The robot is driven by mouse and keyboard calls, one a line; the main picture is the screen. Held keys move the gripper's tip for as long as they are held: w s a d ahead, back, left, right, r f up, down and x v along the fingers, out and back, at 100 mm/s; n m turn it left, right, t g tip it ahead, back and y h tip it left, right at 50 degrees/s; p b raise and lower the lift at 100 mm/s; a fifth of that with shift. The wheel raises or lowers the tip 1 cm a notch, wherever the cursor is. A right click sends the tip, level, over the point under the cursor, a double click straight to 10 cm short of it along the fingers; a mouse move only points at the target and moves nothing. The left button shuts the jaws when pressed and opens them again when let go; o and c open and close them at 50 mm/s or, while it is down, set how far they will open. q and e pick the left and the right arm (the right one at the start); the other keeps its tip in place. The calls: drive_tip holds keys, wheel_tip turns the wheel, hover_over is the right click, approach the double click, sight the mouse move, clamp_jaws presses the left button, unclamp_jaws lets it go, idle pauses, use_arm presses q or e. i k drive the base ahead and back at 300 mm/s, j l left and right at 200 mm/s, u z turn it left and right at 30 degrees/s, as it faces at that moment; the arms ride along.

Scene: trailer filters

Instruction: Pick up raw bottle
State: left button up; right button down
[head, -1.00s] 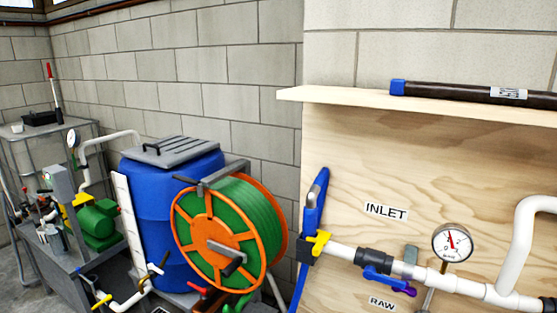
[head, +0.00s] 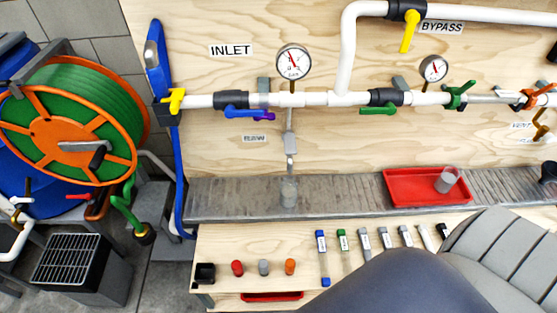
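A small clear container (head: 289,192), which looks like the raw bottle, stands upright on the grey ribbed ledge (head: 235,200), below the tap pipe to the right of the RAW label (head: 254,138). It is see-through, so its details are hard to make out. A second clear container (head: 447,180) sits tilted in the red tray (head: 400,188) further right on the ledge. Neither of my grippers is in view.
White pipework (head: 320,99) with valves and gauges (head: 293,61) runs above the ledge. Several labelled strips (head: 343,243) and coloured caps (head: 264,267) lie on the wooden shelf (head: 225,240) below. A green hose reel (head: 75,110) stands left. A grey form covers the lower right.

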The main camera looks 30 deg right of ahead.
sight(289, 192)
drive_tip(key=l+z, duration=0.1)
drive_tip(key=z, duration=0.4)
drive_tip(key=l+z, duration=0.1)
drive_tip(key=z, duration=0.35)
drive_tip(key=k+z, duration=0.25)
drive_tip(key=z, duration=0.3)
